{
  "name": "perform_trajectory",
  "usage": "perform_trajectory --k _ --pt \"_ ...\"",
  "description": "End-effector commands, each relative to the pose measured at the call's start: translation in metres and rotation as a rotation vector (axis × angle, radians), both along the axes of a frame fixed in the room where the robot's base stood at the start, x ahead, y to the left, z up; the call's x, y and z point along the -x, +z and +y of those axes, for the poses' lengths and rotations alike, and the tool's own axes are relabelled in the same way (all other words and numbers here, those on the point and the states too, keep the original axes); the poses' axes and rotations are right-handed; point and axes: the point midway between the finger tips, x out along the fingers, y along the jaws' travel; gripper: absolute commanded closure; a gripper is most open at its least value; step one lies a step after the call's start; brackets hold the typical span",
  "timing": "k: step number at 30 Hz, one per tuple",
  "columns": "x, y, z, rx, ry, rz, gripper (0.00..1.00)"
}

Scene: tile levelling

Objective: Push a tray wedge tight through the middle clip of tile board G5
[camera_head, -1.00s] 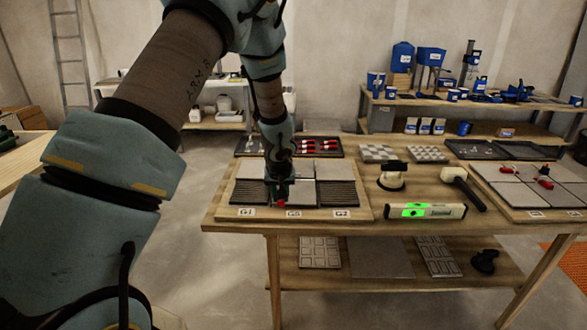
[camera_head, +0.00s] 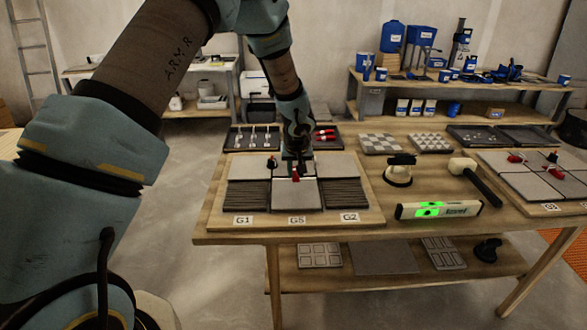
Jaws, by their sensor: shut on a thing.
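The tile board G5 (camera_head: 376,213) lies on the near left of the table, its middle label reading G5. It bears pale tiles at the back and middle and dark ribbed tiles at the front left and right. My gripper (camera_head: 296,172) is shut on a red wedge (camera_head: 296,179), low over the seam behind the front middle tile (camera_head: 295,194). The gripper hides the middle clip, so I cannot tell how far the wedge is in it. A dark clip with a bit of red (camera_head: 271,163) stands on the seam to the left.
A black tray (camera_head: 236,141) behind the board holds pale clips and red wedges, partly hidden by my arm. A suction cup (camera_head: 399,172), a mallet (camera_head: 474,179) and a green-lit level (camera_head: 438,210) lie to the right. Another tile board (camera_head: 535,193) lies further right.

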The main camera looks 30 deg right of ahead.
Motion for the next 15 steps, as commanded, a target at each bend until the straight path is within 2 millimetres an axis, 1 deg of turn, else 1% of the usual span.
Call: perform_trajectory --k 1,6,15 --pt "0.000 -0.007 0.000 0.000 0.000 0.001 1.00" --pt "0.000 -0.024 0.000 0.000 0.000 0.001 1.00" --pt "0.000 -0.046 0.000 0.000 0.000 0.000 1.00"
